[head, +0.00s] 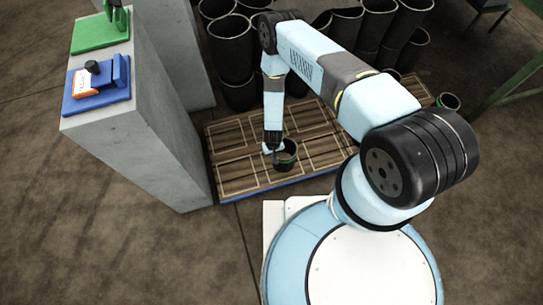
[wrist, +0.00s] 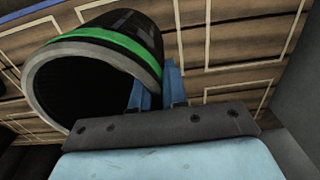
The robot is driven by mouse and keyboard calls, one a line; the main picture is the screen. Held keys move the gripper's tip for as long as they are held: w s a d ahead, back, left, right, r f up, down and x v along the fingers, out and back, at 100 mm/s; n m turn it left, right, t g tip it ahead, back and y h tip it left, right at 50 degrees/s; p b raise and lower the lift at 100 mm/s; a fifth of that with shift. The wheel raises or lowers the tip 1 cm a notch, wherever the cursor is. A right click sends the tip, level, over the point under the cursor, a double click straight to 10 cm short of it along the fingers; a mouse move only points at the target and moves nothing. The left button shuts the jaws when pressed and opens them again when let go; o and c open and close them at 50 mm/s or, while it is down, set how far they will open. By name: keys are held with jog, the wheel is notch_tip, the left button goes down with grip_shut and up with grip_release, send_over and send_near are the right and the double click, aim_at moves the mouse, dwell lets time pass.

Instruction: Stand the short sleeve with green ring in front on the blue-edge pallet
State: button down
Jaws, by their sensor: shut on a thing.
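The short sleeve (head: 287,158) is black with a green ring near its rim. In the head view it is upright at the front middle of the blue-edge pallet (head: 233,176); I cannot tell whether its base touches the boards. My gripper (head: 274,150) is shut on its left wall. In the wrist view the open mouth of the sleeve (wrist: 100,62) faces the camera. The gripper fingers (wrist: 157,88) clasp its rim, one inside and one outside. The pallet has wooden boards with pale outlined rectangles; my arm hides part of its right side.
A grey block (head: 140,120) stands left of the pallet, carrying a blue fixture (head: 112,92) and a green one (head: 88,37). Several taller black sleeves (head: 232,48) crowd behind the pallet. Another short sleeve (head: 448,101) is at the right. The pallet's left boards are clear.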

jog(key=shift+w+a+f, duration=0.2)
jog(key=shift+w+f, duration=0.4)
jog(key=shift+f, duration=0.2)
jog(key=shift+w+a+f, duration=0.15)
jog(key=shift+w+f, duration=0.4)
jog(key=shift+f, duration=1.5)
jog(key=c, duration=1.1)
grip_release()
jog(key=shift+c, duration=0.2)
notch_tip(320, 180, up, 12)
